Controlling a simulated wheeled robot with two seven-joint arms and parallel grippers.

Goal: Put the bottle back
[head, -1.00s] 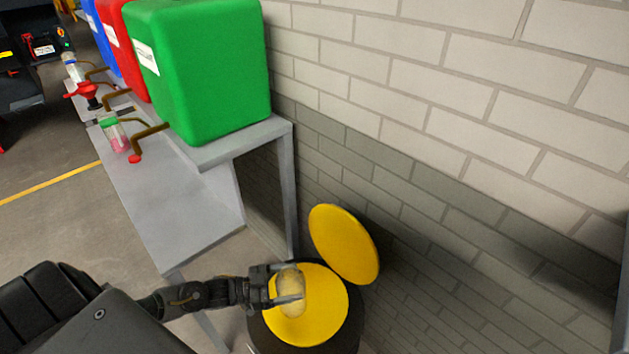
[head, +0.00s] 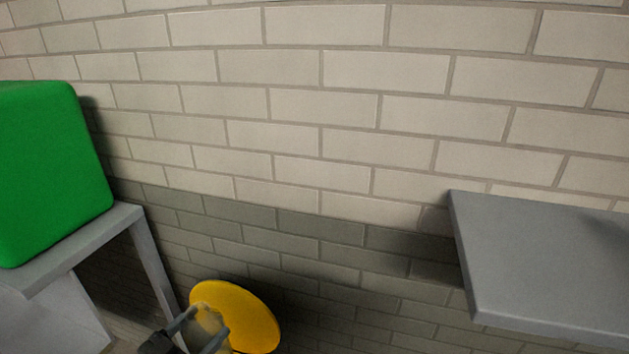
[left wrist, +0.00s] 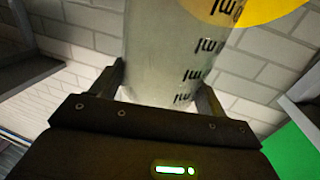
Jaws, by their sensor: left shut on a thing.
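My left gripper (head: 196,330) is at the bottom of the head view, its two fingers around a pale, see-through bottle (head: 212,322). In the left wrist view the bottle (left wrist: 165,50) stands between the fingers of the gripper (left wrist: 160,88), with black "ml" marks on its side. The gripper is shut on it. The bottle's far end is out of the wrist view. In the head view the lower part of the bottle is cut off by the picture edge. My right gripper is not in view.
A yellow round lid (head: 245,318) is behind the bottle, near the brick wall (head: 330,120). A green container (head: 50,170) stands on a grey bench (head: 75,250) at the left. A grey shelf or tabletop (head: 550,270) juts out at the right.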

